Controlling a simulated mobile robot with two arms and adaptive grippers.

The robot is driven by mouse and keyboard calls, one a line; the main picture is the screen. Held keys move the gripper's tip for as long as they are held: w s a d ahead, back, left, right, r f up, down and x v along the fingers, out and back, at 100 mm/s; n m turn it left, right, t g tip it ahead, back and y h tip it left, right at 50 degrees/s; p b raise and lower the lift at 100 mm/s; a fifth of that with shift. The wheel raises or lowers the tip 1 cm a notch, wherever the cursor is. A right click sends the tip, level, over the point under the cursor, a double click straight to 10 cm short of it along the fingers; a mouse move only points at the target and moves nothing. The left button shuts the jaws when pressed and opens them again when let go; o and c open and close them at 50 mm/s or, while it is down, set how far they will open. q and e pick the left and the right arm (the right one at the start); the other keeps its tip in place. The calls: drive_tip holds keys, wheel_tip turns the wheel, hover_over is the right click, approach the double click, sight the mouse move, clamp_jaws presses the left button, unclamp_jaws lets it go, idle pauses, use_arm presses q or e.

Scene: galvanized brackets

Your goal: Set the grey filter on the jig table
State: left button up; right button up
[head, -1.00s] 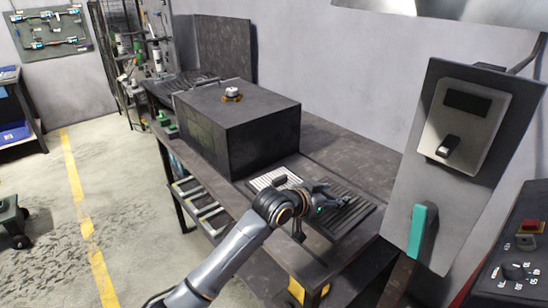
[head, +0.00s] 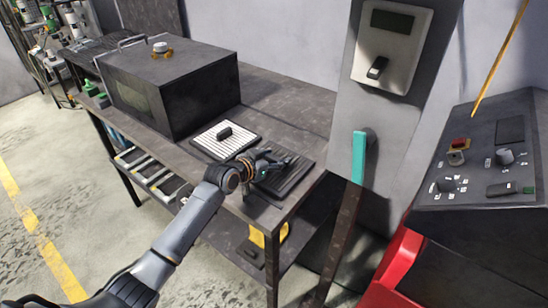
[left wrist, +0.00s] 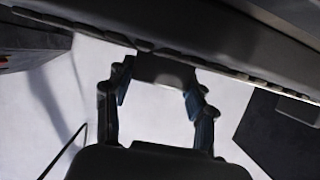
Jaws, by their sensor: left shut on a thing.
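A dark grey ribbed panel, which looks like the grey filter (head: 294,180), is at the near right end of the dark workbench (head: 290,108). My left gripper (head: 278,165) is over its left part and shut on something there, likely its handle. In the left wrist view the fingers (left wrist: 160,85) close around a small dark block (left wrist: 163,70) in front of a large dark slab. I cannot tell whether the filter rests on the bench or is raised. No surface is clearly marked as the jig table. My right gripper is not in view.
A white ribbed panel with a black handle (head: 226,138) lies just left of the gripper. A big dark box (head: 200,95) stands behind it. A post with a teal lever (head: 360,157) and a control console (head: 480,150) with a red part below are to the right.

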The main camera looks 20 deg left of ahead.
use_arm(q)
drive_tip(key=o, duration=1.4)
drive_tip(key=shift+c, duration=0.2)
drive_tip(key=shift+r, duration=0.1)
drive_tip(key=v, duration=1.2)
